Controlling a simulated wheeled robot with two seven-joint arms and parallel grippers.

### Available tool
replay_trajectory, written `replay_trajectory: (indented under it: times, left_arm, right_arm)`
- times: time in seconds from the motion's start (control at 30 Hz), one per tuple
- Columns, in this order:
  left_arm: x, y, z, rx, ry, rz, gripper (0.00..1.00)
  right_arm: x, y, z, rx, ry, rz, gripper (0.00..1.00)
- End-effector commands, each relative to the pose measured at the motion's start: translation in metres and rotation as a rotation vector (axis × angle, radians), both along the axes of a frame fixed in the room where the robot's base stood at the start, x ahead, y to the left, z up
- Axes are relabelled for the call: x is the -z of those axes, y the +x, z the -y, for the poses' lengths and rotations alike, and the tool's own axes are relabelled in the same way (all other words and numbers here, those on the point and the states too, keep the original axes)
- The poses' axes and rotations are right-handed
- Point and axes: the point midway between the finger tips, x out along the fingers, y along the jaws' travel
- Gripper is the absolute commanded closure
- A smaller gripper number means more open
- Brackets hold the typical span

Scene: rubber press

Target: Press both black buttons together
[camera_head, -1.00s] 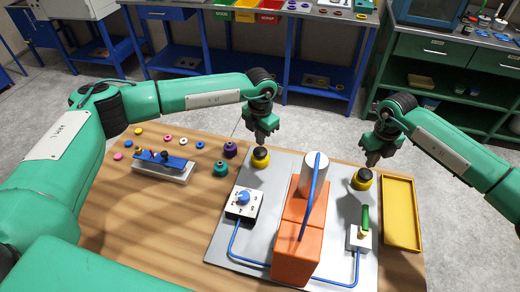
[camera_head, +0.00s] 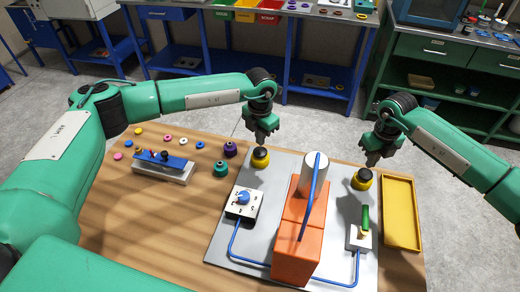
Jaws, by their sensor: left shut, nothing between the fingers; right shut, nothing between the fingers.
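Two black buttons on yellow round bases stand on the grey plate. The left black button (camera_head: 260,154) is at the plate's back left. The right black button (camera_head: 363,175) is at its back right. My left gripper (camera_head: 261,141) is shut and points down right above the left button, its tips at or just over the black top. My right gripper (camera_head: 371,163) is shut and points down over the right button, its tips at or just over the top. I cannot tell whether either touches or how far the buttons are pressed.
An orange press (camera_head: 297,240) with a grey cylinder (camera_head: 313,176) stands between the buttons. A white box with a blue knob (camera_head: 243,198), a green lever (camera_head: 365,219) and a yellow tray (camera_head: 401,215) are nearby. Several coloured rings and a blue-topped block (camera_head: 163,167) lie left.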

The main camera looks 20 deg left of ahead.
Motion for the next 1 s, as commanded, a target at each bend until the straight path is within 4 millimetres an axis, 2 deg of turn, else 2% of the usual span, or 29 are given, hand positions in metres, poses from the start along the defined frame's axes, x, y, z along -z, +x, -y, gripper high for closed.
replay_trajectory:
  times: [0.53,1.0]
  left_arm:
    - [0.000,0.000,0.000,0.000,0.000,0.000,1.00]
    - [0.000,0.000,0.000,0.000,0.000,0.000,1.00]
  right_arm:
    - [0.001,0.000,0.000,0.000,0.000,0.000,1.00]
    - [0.012,0.000,0.000,0.000,0.000,-0.001,1.00]
